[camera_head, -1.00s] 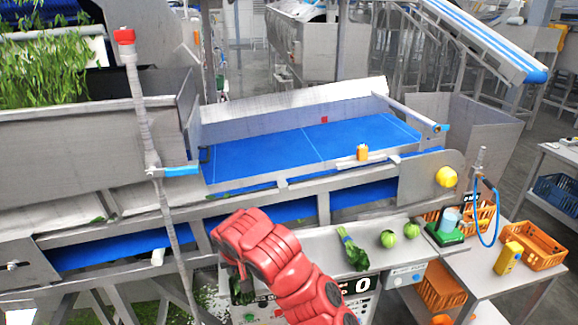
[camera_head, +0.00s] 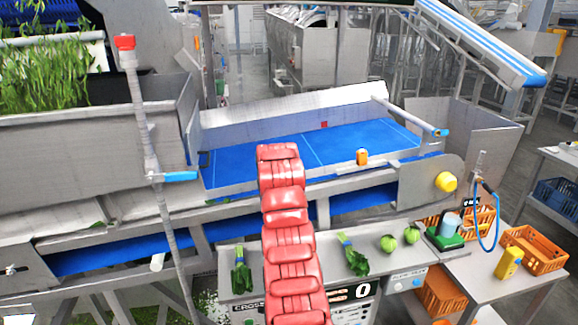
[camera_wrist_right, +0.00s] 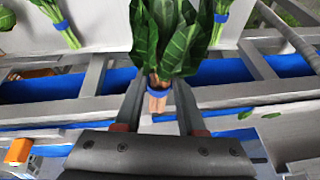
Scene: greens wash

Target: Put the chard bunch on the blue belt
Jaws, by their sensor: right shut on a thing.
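The blue belt (camera_head: 350,140) lies flat and bare on the conveyor in the head view. My right gripper (camera_wrist_right: 157,103) is shut on the pale stems of a leafy green chard bunch (camera_wrist_right: 170,40) with a blue band, in the right wrist view. The bunch hangs over the conveyor's frame rails, its leaves toward the bench. In the head view my red right arm reaches up to the belt's near edge and hides the gripper and bunch. My left gripper is in neither current view.
Two more banded green bunches lie on the bench, one left (camera_head: 241,273) and one right (camera_head: 356,260) of my arm. Two round green vegetables (camera_head: 400,238) sit farther right. A small orange box (camera_head: 362,157) is on the belt's near rail. A grey post (camera_head: 146,125) stands left.

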